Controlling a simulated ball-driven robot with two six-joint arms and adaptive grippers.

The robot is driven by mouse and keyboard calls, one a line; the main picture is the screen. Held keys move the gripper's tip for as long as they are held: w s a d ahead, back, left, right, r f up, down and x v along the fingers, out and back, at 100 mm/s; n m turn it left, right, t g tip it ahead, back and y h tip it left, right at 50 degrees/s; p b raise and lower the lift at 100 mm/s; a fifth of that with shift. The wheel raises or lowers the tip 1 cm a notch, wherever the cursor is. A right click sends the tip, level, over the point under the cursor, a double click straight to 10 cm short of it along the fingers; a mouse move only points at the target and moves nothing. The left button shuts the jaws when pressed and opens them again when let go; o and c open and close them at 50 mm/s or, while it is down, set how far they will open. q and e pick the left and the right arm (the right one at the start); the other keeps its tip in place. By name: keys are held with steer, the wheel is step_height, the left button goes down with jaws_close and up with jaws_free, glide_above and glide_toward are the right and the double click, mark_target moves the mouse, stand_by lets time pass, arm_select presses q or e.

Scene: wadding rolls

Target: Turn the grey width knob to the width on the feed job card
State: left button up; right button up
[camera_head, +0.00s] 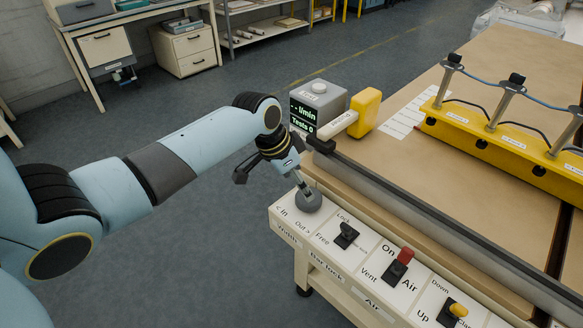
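The grey width knob (309,201) is a round knob at the left end of the white control panel (282,219), between the marks "In" and "Out". Its pointer and exact setting are too small to tell. My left gripper (270,178) is just above and left of the knob. A dark finger stands out to the left, apart from the side near the knob, so it looks open. Whether it touches the knob cannot be told. No sheet can be read as the feed job card; a white printed sheet (404,118) lies on the brown table. My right gripper is not in view.
The panel also bears a black bar lock lever (346,235), a red-tipped air lever (398,265) and a yellow-tipped lever (453,312). A grey tester (318,103) and a yellow block (366,112) stand behind the knob. A dark rail (430,236) runs along the table edge.

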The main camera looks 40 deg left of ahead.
arm_select(q)
steer(key=v, duration=0.5)
steer(key=shift+r, duration=0.15)
stand_by(0.7)
steer(key=s+d+r+n+y, duration=0.1)
steer(key=s+d+r+n, duration=0.2)
steer(key=s, duration=0.8)
steer(key=s+d+r+n+y, duration=0.1)
steer(key=s+d+r+y, duration=0.1)
steer(key=s+r, duration=0.65)
steer(key=s+a+f+g+b, duration=0.15)
steer(key=f+b, duration=0.25)
steer(key=f, duration=1.4)
steer(key=s+f+b, duration=0.2)
steer(key=f+b, duration=0.3)
steer(key=f, duration=1.3)
steer(key=s+f+g+b, duration=0.1)
steer(key=s+f+b, duration=0.3)
steer(key=s+f, duration=0.5)
steer(key=s+a+f+b, duration=0.1)
steer(key=s+f+b, duration=0.3)
steer(key=s+f, duration=0.6)
step_height(320, 180, down, 7)
steer(key=shift+s+a+f+g, duration=0.2)
steer(key=shift+a+g, duration=0.1)
steer(key=shift+g, duration=0.05)
